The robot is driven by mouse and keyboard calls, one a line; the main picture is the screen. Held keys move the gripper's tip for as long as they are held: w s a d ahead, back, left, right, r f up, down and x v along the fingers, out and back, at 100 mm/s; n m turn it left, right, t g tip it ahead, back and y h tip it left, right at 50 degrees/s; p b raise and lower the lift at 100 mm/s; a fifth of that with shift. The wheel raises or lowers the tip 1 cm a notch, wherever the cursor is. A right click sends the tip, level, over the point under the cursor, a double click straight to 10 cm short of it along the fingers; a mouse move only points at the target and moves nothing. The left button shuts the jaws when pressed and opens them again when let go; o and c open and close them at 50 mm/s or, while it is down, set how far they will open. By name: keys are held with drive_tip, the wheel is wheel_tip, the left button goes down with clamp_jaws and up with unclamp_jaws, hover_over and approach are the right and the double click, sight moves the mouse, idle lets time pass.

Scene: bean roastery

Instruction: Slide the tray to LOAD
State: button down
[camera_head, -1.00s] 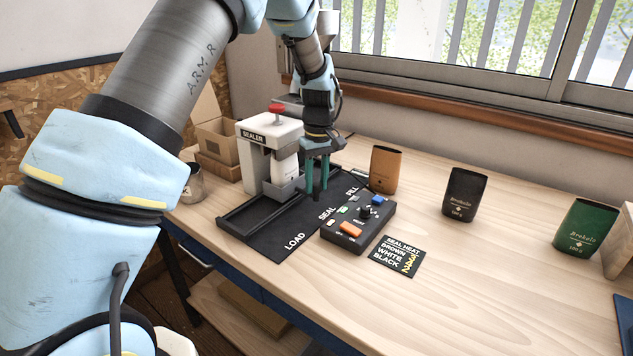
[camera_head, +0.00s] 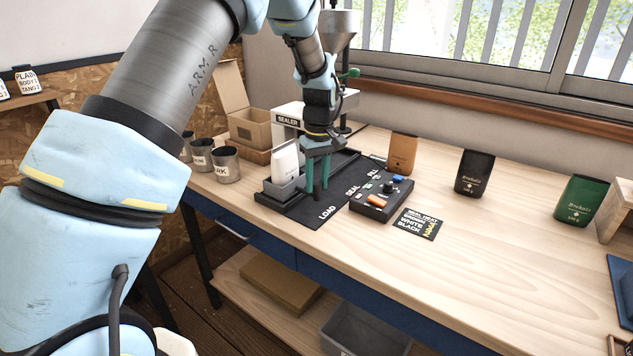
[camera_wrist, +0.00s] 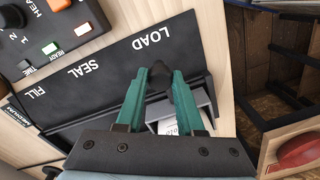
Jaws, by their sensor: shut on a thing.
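The grey tray (camera_head: 282,191) sits on its dark track beside the word LOAD (camera_head: 327,212), clear of the sealer. A white pouch (camera_head: 286,160) stands upright in it. My gripper (camera_head: 317,192) points down at the tray's right side. In the wrist view, the green fingers of my gripper (camera_wrist: 172,78) are shut on a small dark handle (camera_wrist: 182,86). The tray's grey wall (camera_wrist: 203,100) shows behind them, in line with LOAD (camera_wrist: 153,38). The fingers hide part of the tray and pouch.
The sealer (camera_head: 288,120) stands behind the tray. A control box (camera_head: 382,199) with knob and buttons lies to the right, near a heat card (camera_head: 418,224). Brown (camera_head: 402,153), black (camera_head: 474,173) and green (camera_head: 581,200) pouches stand further right. Cups (camera_head: 226,164) stand left.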

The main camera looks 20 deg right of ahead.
drive_tip(key=shift+a, duration=0.25)
drive_tip(key=c, duration=0.5)
unclamp_jaws()
drive_tip(key=shift+s, duration=0.1)
drive_tip(key=shift+d+r, duration=0.1)
drive_tip(key=shift+r, duration=0.15)
wheel_tip(320, 180, up, 10)
drive_tip(key=b, duration=0.2)
drive_tip(key=shift+d+r+b, duration=0.1)
drive_tip(key=shift+r+b, duration=0.05)
drive_tip(key=shift+b, duration=0.2)
